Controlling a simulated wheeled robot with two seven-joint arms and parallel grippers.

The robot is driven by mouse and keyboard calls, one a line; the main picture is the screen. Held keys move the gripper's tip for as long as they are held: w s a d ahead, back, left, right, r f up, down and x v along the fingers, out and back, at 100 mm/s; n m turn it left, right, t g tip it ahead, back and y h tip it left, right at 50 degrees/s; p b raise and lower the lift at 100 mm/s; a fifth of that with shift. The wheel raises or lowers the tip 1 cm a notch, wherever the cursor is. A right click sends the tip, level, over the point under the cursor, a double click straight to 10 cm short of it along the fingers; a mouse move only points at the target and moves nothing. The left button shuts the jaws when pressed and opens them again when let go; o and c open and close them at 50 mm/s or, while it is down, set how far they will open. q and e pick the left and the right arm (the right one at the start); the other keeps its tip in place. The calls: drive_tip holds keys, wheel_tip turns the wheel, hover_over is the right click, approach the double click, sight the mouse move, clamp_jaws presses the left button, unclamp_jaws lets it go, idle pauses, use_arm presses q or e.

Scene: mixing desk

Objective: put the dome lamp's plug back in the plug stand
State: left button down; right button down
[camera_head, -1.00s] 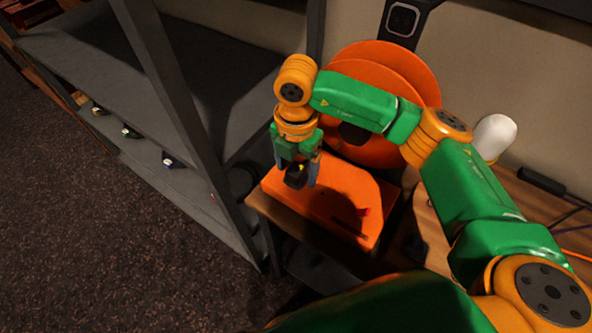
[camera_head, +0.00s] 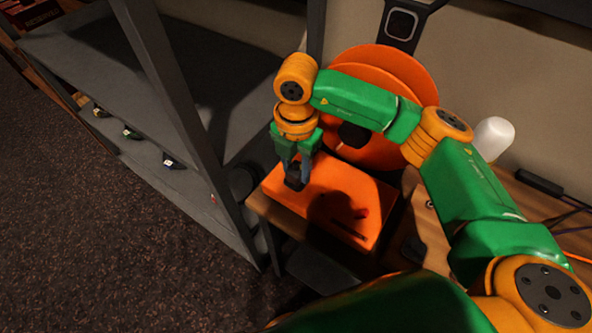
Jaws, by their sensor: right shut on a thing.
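My right gripper (camera_head: 294,176) points down and is shut on a small dark piece, which looks like the plug (camera_head: 295,182). It is low over the left part of an orange block (camera_head: 318,181), perhaps the plug stand; I cannot tell whether the plug touches it. The fingers hide part of the plug. A white dome (camera_head: 493,137), likely the dome lamp, stands at the right near the wall. My left gripper is not in view.
A large orange disc (camera_head: 405,70) stands behind the block. A red knob (camera_head: 362,212) and a dark slot (camera_head: 347,229) are on the block's right part. A grey shelf unit (camera_head: 160,100) is close on the left. Dark cables lie at the far right.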

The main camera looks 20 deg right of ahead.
sight(297, 167)
drive_tip(key=shift+r+p, duration=1.75)
drive_tip(key=shift+r, duration=0.8)
